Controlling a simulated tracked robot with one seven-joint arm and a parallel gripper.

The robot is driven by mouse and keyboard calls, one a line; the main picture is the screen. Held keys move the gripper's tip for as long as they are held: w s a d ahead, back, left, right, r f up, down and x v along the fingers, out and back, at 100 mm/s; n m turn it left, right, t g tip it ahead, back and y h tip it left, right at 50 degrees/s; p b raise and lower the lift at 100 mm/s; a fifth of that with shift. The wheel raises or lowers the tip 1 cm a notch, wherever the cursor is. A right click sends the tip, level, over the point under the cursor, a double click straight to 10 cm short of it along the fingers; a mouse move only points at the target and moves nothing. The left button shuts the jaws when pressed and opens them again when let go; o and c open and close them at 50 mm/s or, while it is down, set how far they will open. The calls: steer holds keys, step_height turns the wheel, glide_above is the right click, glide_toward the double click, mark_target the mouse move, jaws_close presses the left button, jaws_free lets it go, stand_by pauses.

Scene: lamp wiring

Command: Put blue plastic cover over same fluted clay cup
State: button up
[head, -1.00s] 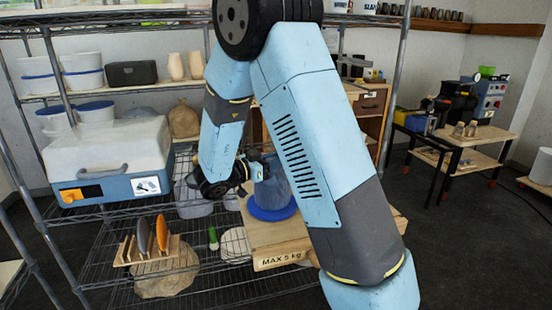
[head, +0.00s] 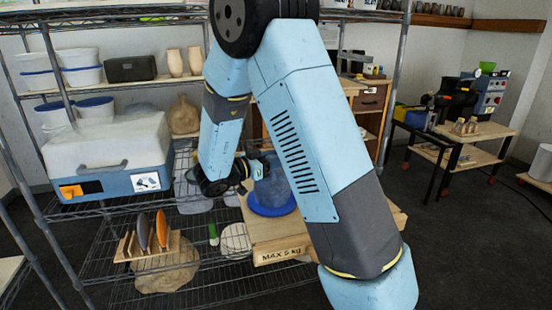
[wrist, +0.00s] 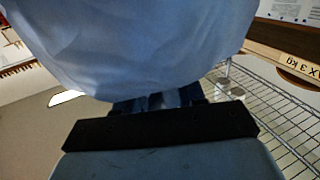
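The blue plastic cover (head: 275,185) stands upright on a round blue disc (head: 272,209), on a wooden board at the middle of the head view. In the wrist view the cover (wrist: 150,45) fills the upper middle, very close to the camera. My gripper (head: 249,168) is at the cover's upper left side. In the wrist view my gripper (wrist: 160,100) has its fingers partly hidden beneath the cover's edge, so its grip does not show clearly. The fluted clay cup is not visible; I cannot tell whether it is inside the cover.
A white and blue box (head: 110,160) stands on the rack to the left. A wooden holder (head: 150,250) with upright orange and dark pieces is on the lower wire shelf. My arm crosses the board's right part.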

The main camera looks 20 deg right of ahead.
steer(key=o, duration=0.4)
steer(key=shift+c, duration=0.2)
steer(key=v, duration=1.3)
steer(key=w+d+r+n+t+y, duration=0.2)
steer(key=w+d+r+t+y, duration=0.1)
steer(key=w+r+t+y, duration=0.45)
step_height(320, 180, up, 9)
steer(key=s+a+n+t+y, duration=0.1)
steer(key=s+n+y, duration=0.1)
steer(key=n+y, duration=0.6)
steer(key=s+d+f+n+g, duration=0.1)
steer(key=s+d+g, duration=0.1)
steer(key=s, duration=0.8)
steer(key=s+d+f+n+g+y, duration=0.1)
steer(key=s+d, duration=0.4)
steer(key=s, duration=0.5)
steer(key=s+d+f+n+g, duration=0.2)
steer(key=s+d+g, duration=0.2)
steer(key=s, duration=0.6)
steer(key=shift+d+g+y, duration=0.25)
steer(key=shift+g+y, duration=0.1)
steer(key=shift+g, duration=0.4)
